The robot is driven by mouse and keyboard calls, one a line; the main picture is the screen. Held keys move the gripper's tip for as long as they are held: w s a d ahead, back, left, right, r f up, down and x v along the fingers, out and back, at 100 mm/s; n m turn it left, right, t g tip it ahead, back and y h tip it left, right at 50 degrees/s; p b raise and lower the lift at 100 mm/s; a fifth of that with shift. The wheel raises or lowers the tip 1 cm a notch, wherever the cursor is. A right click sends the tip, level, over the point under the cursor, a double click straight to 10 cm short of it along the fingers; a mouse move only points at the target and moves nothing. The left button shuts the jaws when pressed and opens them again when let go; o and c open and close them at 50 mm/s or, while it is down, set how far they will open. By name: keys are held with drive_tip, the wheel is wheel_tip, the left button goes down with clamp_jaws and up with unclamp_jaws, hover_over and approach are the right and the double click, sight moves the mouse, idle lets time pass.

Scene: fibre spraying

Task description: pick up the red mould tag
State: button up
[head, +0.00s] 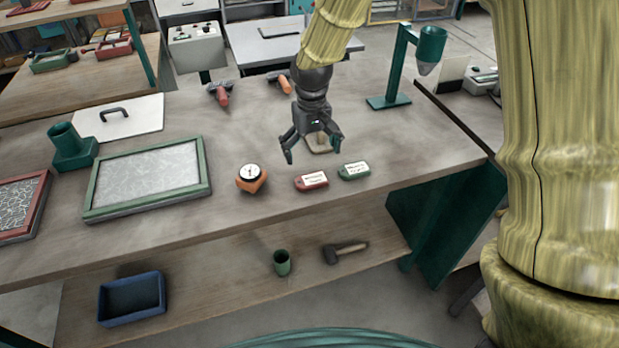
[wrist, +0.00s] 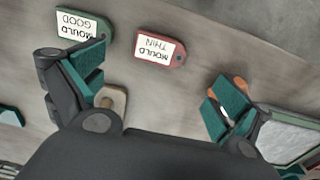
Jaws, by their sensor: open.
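The red mould tag (head: 311,181) lies flat on the workbench near its front edge, with a white label. In the wrist view the red tag (wrist: 160,48) lies ahead of the fingertips, and its label reads "MOULD THIN". A green tag (head: 354,171) lies just to its right; in the wrist view this green tag (wrist: 84,25) reads "MOULD GOOD". My gripper (head: 312,150) is open and empty above the bench, behind the two tags. In the wrist view its fingers (wrist: 160,95) are spread wide and touch neither tag.
An orange gauge (head: 251,178) stands left of the red tag. A small tan block (head: 320,144) lies under my gripper. A green-framed panel (head: 92,203) is farther left, and a green stand (head: 389,101) is at the back right. The bench front edge is close to the tags.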

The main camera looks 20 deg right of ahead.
sight(311, 179)
wheel_tip(311, 179, down, 3)
drive_tip(key=shift+d+f, duration=0.15)
drive_tip(key=shift+f+p, duration=1.4)
drive_tip(key=shift+f, duration=1.7)
drive_tip(key=c, duration=0.8)
